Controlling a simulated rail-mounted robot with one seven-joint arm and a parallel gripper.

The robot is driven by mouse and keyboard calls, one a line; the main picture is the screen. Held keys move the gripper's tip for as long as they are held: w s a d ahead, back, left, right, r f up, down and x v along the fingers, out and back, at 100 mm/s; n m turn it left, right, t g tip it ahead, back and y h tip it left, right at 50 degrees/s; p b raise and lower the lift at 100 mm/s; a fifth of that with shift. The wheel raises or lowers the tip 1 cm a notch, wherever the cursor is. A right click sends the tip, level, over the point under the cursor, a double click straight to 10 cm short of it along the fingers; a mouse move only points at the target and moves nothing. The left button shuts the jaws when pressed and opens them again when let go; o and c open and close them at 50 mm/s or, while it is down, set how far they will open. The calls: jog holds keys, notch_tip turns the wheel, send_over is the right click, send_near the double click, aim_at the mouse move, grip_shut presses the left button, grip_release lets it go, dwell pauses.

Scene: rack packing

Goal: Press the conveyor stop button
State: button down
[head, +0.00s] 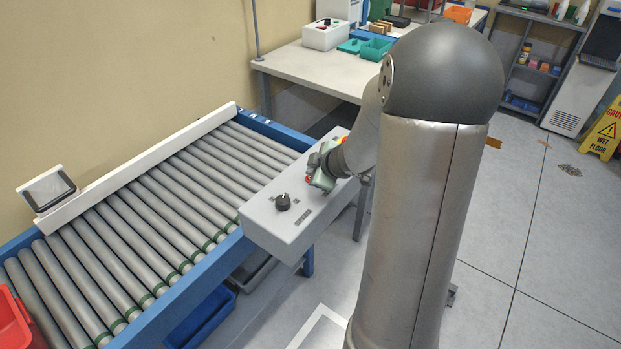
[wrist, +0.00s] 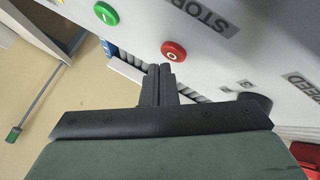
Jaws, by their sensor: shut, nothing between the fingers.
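The grey control box (head: 290,222) is mounted at the near side of the roller conveyor in the head view. In the wrist view, the red round stop button (wrist: 174,51) sits on the box's pale face beside the printed word STOP (wrist: 208,14). A green button (wrist: 105,13) is to its left. My gripper (wrist: 165,70) is shut and empty, with its fingertips just below the red button in the picture; I cannot tell whether they touch it. In the head view my gripper (head: 322,172) is over the far half of the box and hides most of the buttons there.
A black knob (head: 283,201) stands up from the near half of the box. The roller conveyor (head: 170,205) runs along the wall, with a small screen (head: 47,188) on its far rail. A table (head: 325,66) stands behind, and a yellow wet-floor sign (head: 603,130) is at right.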

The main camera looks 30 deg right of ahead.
jog(key=shift+f+b, duration=0.3)
jog(key=shift+f, duration=0.3)
dwell(0.6)
jog(key=shift+r, duration=0.15)
jog(key=shift+r+p, duration=0.7)
jog(key=shift+p, duration=0.3)
notch_tip(320, 180, up, 5)
jog(key=p, duration=0.5)
dwell(0.5)
